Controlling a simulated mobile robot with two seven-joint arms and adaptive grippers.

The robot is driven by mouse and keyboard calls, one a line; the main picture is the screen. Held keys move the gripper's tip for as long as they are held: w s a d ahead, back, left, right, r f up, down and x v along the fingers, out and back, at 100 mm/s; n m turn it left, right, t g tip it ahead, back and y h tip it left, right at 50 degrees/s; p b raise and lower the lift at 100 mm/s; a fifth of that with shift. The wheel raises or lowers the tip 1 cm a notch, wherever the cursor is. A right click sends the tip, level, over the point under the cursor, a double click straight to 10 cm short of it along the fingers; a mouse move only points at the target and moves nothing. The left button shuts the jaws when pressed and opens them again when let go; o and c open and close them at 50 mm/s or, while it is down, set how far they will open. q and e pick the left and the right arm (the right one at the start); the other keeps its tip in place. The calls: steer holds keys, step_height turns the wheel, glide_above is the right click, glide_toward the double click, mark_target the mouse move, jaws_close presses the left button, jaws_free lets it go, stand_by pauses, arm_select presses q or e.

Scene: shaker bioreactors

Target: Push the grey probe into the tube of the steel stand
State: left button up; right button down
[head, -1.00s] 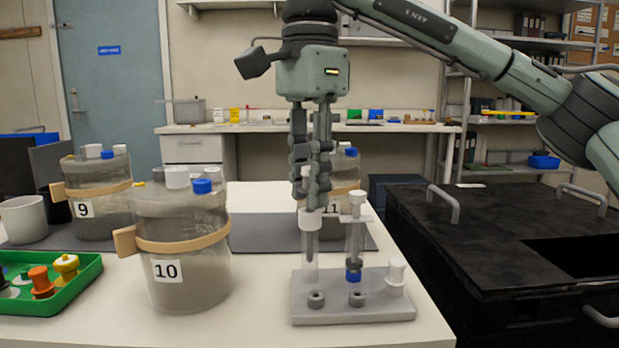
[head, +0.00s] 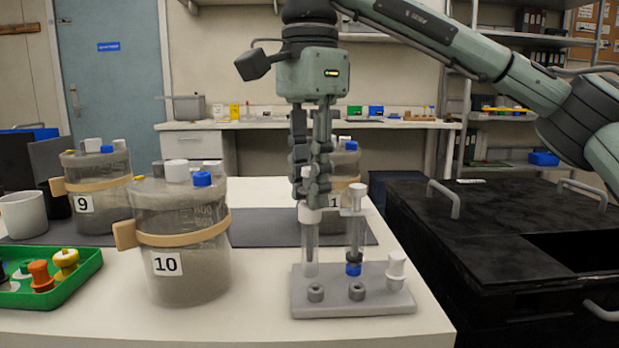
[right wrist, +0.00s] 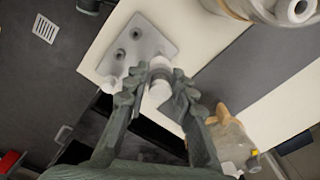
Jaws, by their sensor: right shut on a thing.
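The steel stand (head: 380,303) is a flat grey base near the table's front right edge. A clear upright tube (head: 310,255) with a white collar (head: 310,215) stands on its left. My right gripper (head: 312,196) is directly above this collar, pointing down, with its fingers shut on a pale piece that I take for the grey probe. In the right wrist view this pale, round probe (right wrist: 159,91) sits between the fingertips. The fingers hide most of it, and I cannot tell how deep it is in the tube. My left gripper is not in view.
A second clear tube (head: 355,235) with a blue ring and a white peg (head: 395,272) stand close by on the right. Jar 10 (head: 185,275) is to the left, with jar 9 (head: 100,200) behind it. A green tray (head: 85,270) lies at far left.

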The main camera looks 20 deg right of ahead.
steer(key=shift+f+b, duration=0.35)
steer(key=shift+f, duration=0.4)
stand_by(0.7)
steer(key=c, duration=1.2)
jaws_free()
steer(key=shift+r, duration=0.15)
step_height(320, 180, up, 12)
steer(key=shift+f, duration=0.15)
